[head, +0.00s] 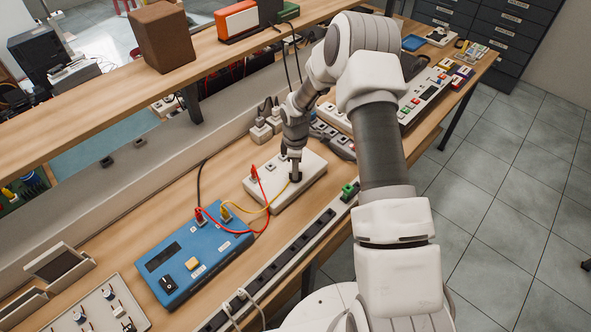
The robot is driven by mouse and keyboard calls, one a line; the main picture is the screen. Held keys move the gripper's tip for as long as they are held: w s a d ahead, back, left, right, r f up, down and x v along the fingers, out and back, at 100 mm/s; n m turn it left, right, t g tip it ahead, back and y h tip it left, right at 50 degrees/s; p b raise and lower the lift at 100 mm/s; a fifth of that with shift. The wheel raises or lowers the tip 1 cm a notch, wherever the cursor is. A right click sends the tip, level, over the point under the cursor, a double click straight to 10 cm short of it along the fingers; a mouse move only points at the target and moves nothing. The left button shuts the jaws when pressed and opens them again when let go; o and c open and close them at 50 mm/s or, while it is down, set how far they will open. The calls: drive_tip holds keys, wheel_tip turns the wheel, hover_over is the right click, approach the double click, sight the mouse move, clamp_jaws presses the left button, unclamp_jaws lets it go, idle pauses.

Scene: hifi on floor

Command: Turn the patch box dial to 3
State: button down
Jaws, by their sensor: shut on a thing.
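The white patch box (265,192) lies on the bench in the head view, with a red cable and a yellow cable plugged into its top. My gripper (295,176) reaches straight down onto the top of this box, toward its right half. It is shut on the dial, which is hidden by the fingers. The dial's pointer and number marks cannot be read from here.
The cables run to a blue box (175,287) at the left front. White adapters (261,133) stand behind the patch box. A raised wooden shelf (110,95) runs along the back.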

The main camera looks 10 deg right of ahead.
drive_tip(key=shift+f+m+b, duration=0.1)
drive_tip(key=shift+m+b, duration=0.2)
drive_tip(key=shift+b, duration=0.1)
drive_tip(key=shift+f+m+b, duration=0.1)
drive_tip(key=shift+m+b, duration=0.9)
drive_tip(key=shift+b, duration=0.05)
drive_tip(key=m+b, duration=0.4)
drive_tip(key=m, duration=0.1)
drive_tip(key=m+b, duration=0.2)
drive_tip(key=m, duration=0.2)
drive_tip(key=shift+m, duration=0.4)
drive_tip(key=shift+r+m+b, duration=0.2)
drive_tip(key=shift+m+b, duration=0.5)
drive_tip(key=shift+m, duration=1)
drive_tip(key=c, duration=0.8)
unclamp_jaws()
drive_tip(key=shift+c, duration=0.2)
